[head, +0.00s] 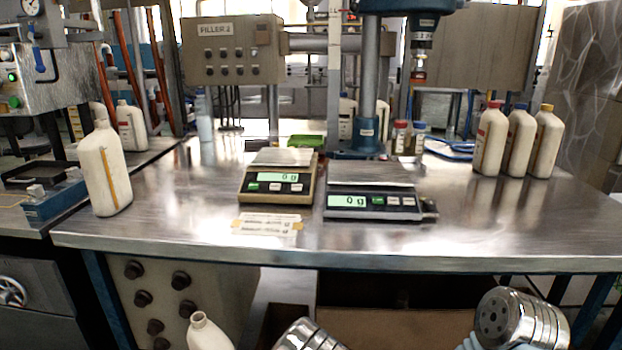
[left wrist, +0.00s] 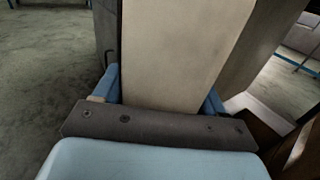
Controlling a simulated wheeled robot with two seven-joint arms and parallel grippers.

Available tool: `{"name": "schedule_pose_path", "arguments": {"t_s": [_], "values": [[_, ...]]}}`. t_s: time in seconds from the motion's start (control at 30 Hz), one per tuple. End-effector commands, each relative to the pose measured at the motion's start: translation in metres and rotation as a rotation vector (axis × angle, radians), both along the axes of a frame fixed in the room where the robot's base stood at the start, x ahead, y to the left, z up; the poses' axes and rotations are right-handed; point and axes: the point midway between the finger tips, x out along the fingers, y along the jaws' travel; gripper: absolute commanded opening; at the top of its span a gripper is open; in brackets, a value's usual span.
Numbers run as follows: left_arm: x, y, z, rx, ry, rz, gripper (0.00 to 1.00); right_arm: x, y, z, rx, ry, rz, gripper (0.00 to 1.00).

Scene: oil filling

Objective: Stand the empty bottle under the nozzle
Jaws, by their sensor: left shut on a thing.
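An open-necked cream bottle (head: 207,332) shows at the bottom of the head view, its top below the bench top. My left gripper (left wrist: 162,92) is shut on a cream bottle (left wrist: 178,45) in the left wrist view, one blue finger on each side. The nozzle (head: 418,72) hangs from the blue filler head at upper right of centre. Below it on the bench is a dark-fronted scale (head: 372,204) reading 0 g, its plate empty. My right gripper is out of view; only metal arm parts show at the lower right.
A cream bottle (head: 104,170) stands at the bench's left end. Three capped bottles (head: 518,142) stand at the right. A paper label (head: 267,225) lies near the front edge. The bench (head: 510,222) is clear at front right.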

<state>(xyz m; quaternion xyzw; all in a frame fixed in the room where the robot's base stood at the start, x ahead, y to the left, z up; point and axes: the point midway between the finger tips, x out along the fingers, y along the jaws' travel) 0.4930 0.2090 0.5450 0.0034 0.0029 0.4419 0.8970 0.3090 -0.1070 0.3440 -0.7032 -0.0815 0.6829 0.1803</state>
Motion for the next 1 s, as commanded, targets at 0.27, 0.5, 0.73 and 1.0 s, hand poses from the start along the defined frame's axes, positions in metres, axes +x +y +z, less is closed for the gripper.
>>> {"name": "schedule_pose_path", "arguments": {"t_s": [0.27, 0.5, 0.73, 1.0], "values": [[0.0003, -0.0065, -0.0106, 0.0, -0.004, -0.017, 0.4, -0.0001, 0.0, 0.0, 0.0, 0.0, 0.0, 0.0], [0.0009, -0.0043, -0.0088, 0.011, -0.007, -0.043, 0.4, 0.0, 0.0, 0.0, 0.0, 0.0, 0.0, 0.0], [0.0029, -0.001, -0.0053, 0.033, -0.016, -0.28, 0.4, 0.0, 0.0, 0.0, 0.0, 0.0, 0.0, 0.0], [0.0004, -0.0069, -0.0099, 0.001, -0.003, -0.421, 0.4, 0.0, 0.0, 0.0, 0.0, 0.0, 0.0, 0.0]]}}
